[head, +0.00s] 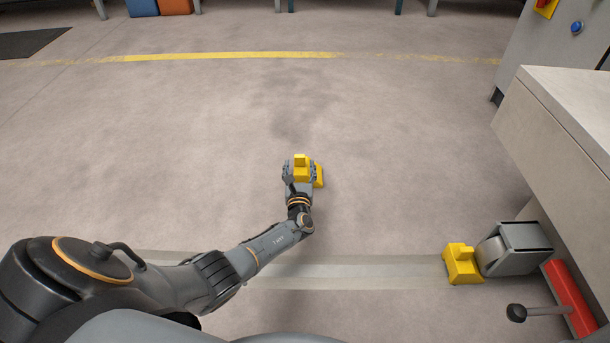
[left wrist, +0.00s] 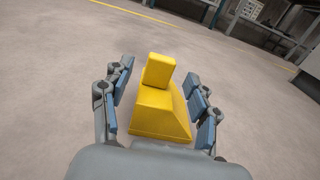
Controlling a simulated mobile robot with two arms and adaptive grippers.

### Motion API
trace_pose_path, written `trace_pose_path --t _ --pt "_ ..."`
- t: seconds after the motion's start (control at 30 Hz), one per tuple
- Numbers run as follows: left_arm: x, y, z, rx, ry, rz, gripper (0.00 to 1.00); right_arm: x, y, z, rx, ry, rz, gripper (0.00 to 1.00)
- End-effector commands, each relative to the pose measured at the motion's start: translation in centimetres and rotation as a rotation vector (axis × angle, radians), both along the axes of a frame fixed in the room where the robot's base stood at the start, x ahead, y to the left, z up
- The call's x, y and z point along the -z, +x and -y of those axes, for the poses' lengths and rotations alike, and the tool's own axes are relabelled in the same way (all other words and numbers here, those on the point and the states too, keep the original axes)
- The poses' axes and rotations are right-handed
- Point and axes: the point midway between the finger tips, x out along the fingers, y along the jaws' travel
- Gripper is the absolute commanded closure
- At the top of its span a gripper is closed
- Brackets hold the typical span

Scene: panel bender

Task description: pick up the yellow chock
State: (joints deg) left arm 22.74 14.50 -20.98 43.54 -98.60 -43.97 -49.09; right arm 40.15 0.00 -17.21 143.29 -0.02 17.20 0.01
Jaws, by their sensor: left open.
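A yellow chock (head: 319,175) lies on the floor in the middle of the head view, partly hidden by my left gripper (head: 301,168). In the left wrist view the chock (left wrist: 160,112) has a sloped body with a raised block on top. My left gripper (left wrist: 158,100) is open, with its blue-padded fingers on both sides of the chock. A gap shows on the left side; on the right I cannot tell whether the finger touches. A second yellow chock (head: 462,264) stands at the lower right, against a grey caster wheel. My right gripper is not in view.
The caster wheel (head: 497,252) sits under a pale machine or bench (head: 560,130) at the right. A red bar (head: 571,300) and a black-knobbed lever (head: 517,312) are at the lower right. Open floor (head: 210,130) surrounds the chock, with a yellow line (head: 230,56) farther back.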

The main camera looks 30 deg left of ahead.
Motion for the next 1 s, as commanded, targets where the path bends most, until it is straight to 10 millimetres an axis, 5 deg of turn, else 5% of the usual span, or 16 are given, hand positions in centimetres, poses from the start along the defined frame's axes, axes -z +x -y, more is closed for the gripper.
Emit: trace_pose_path --t 0.2,0.57,0.87,1.0 --pt "0.4 2.8 -1.7 -0.002 -0.001 0.003 0.40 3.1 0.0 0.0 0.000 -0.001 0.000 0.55" --pt "-0.1 3.5 -2.2 0.000 -0.001 0.000 0.40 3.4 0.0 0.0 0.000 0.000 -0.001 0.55" --pt "0.0 3.5 -2.2 -0.001 -0.001 0.000 1.00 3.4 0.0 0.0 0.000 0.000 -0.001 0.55" --pt "0.0 3.5 -2.2 -0.001 -0.001 0.000 1.00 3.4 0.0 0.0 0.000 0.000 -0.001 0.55"
